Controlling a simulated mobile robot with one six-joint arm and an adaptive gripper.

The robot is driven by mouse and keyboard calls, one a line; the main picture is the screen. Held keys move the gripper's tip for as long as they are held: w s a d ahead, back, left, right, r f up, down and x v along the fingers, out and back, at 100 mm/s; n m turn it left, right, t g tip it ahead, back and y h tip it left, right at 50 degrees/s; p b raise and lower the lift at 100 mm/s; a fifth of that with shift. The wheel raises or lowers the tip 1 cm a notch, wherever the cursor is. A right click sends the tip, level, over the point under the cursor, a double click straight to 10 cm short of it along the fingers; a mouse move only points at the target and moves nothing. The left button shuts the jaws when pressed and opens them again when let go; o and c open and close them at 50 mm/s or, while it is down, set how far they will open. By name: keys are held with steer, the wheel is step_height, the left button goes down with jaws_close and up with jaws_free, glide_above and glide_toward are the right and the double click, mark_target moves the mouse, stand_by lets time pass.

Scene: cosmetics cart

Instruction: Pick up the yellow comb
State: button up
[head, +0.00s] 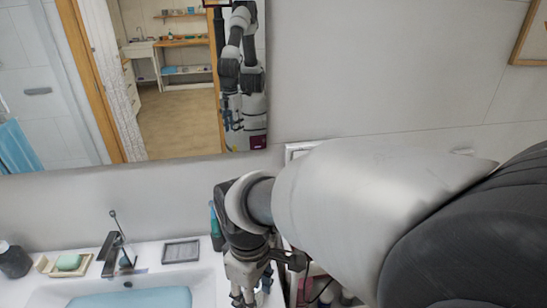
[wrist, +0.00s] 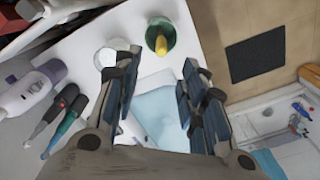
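A yellow item (wrist: 161,44) stands in a round dark green cup (wrist: 152,33) at the top middle of the wrist view. It may be the yellow comb, but its shape is too small to tell. My gripper (wrist: 160,62) is open, with its fingers spread wide left and right and nothing held between them. The cup shows just beyond the fingertips, apart from them. In the head view my gripper (head: 250,287) hangs at the bottom middle, pointing down, and its fingertips are partly cut off. I cannot make out the comb in the head view.
In the wrist view, a white round item (wrist: 106,57) is near the left finger. Several bottles and handled tools lie farther left. In the head view, a sink (head: 40,297), faucet (head: 110,252), soap dish (head: 87,265) and grey tray (head: 181,251) are left of my arm.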

step_height(320, 180, down, 8)
steer(key=shift+f+b, duration=0.25)
steer(key=shift+b, duration=0.75)
steer(key=f+b, duration=0.2)
steer(key=f, duration=0.3)
steer(key=shift+a+f, duration=0.1)
steer(key=shift+a, duration=0.1)
steer(key=shift+c, duration=0.4)
jaws_close()
